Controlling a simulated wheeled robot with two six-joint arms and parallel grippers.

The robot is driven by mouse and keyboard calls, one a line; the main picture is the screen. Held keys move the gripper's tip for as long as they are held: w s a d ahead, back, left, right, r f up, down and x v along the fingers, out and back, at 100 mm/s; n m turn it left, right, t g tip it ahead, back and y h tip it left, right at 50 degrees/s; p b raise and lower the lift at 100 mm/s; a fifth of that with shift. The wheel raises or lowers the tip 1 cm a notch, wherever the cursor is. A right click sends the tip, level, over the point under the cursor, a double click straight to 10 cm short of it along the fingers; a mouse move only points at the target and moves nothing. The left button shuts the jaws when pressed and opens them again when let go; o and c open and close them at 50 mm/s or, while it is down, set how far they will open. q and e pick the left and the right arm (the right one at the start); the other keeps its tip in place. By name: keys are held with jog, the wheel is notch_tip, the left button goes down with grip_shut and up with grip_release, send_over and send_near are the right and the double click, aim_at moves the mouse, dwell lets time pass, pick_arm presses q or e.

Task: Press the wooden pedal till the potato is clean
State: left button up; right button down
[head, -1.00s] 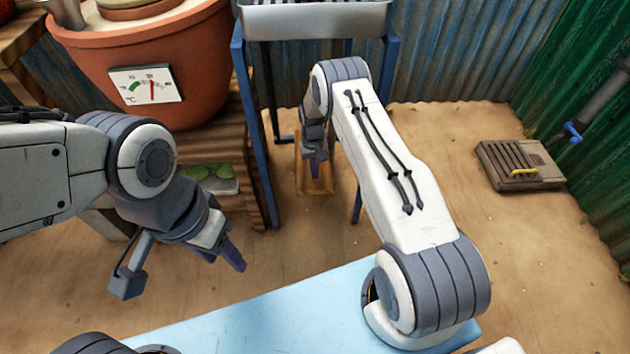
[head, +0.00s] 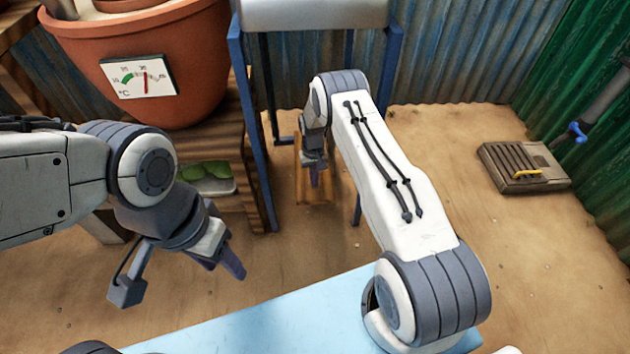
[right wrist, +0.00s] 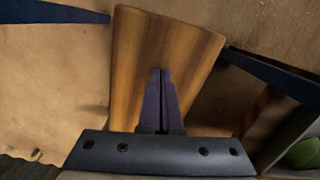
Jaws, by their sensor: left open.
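The wooden pedal (head: 327,190) is low between the blue legs of a stand, partly hidden by my right arm in the head view. In the right wrist view the pedal (right wrist: 183,55) is a brown board. My right gripper (head: 315,180) points down at it with its two dark fingers together; in the wrist view the fingertips (right wrist: 161,72) overlap the board, and I cannot tell whether they touch it. My left gripper (head: 222,262) is open and empty, above the sand left of the stand. No potato shows in these views.
A pale basin (head: 313,15) tops the blue stand (head: 254,130). A terracotta pot with a temperature dial (head: 140,77) stands left, above a tray (head: 222,187) of green things. A grated drain (head: 523,168) lies right. Sandy floor is free between.

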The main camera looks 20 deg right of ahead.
jog(key=w+b, duration=0.2)
jog(key=b, duration=0.1)
jog(key=shift+w+d+r, duration=0.1)
jog(key=shift+w+d, duration=0.1)
jog(key=shift+w, duration=0.1)
jog(key=shift+w+r, duration=0.2)
notch_tip(320, 180, up, 11)
jog(key=w+p, duration=0.1)
jog(key=p, duration=0.3)
jog(key=shift+f, duration=0.1)
